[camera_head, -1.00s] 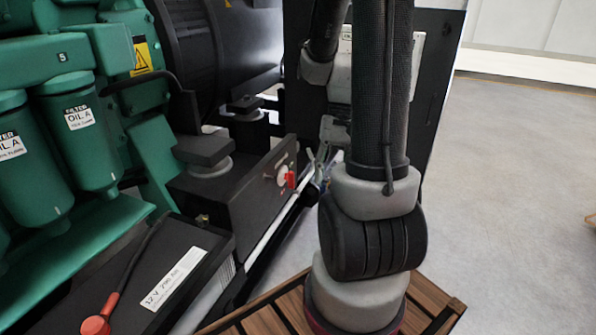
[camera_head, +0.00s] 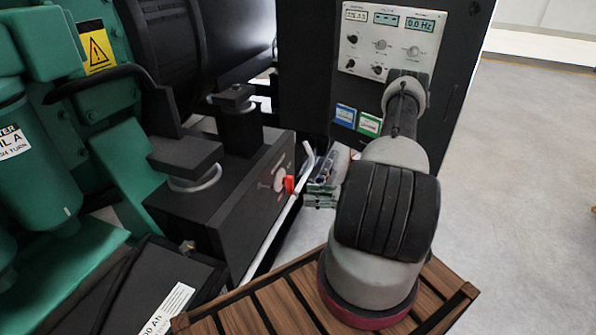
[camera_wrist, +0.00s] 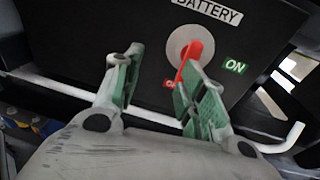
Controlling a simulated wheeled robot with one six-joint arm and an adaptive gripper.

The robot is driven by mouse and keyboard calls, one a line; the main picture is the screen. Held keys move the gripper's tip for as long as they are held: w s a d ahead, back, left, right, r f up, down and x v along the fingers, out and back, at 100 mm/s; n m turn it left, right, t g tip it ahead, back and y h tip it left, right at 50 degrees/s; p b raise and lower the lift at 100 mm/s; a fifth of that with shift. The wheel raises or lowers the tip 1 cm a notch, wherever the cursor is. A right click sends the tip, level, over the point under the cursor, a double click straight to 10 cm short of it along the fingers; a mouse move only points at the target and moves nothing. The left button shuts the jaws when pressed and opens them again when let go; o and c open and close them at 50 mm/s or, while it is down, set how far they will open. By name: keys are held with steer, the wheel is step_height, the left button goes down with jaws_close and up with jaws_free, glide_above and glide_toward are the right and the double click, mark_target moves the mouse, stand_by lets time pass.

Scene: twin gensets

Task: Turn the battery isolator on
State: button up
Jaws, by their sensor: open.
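The battery isolator is a red handle (camera_wrist: 191,58) on a round grey plate (camera_wrist: 178,50), on a black box face with a "BATTERY" label above. The handle's lower end slants down-left toward a red label (camera_wrist: 169,84), which is partly hidden. A green "ON" label (camera_wrist: 235,67) is to the right. My gripper (camera_wrist: 157,66) is open and below the plate; its right finger overlaps the handle's lower part in the wrist view. I cannot tell whether they touch. In the head view, my gripper (camera_head: 322,182) is just right of the red handle (camera_head: 289,184).
A white rail (camera_head: 270,238) runs along the foot of the black box (camera_head: 225,200). A control panel (camera_head: 390,42) stands behind my arm. The green engine (camera_head: 95,160) is at left, and a slatted wooden surface (camera_head: 265,312) is below. Floor at right is clear.

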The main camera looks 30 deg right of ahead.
mark_target(293, 178)
steer(key=w, duration=0.3)
steer(key=w+a+r+t, duration=0.1)
steer(key=w, duration=0.2)
steer(key=w+a+r+m+t, duration=0.1)
steer(key=w, duration=0.2)
steer(key=shift+w+r+h, duration=0.2)
steer(key=shift+w+h, duration=0.05)
steer(key=shift+h, duration=0.15)
steer(key=shift+a, duration=0.1)
jaws_close()
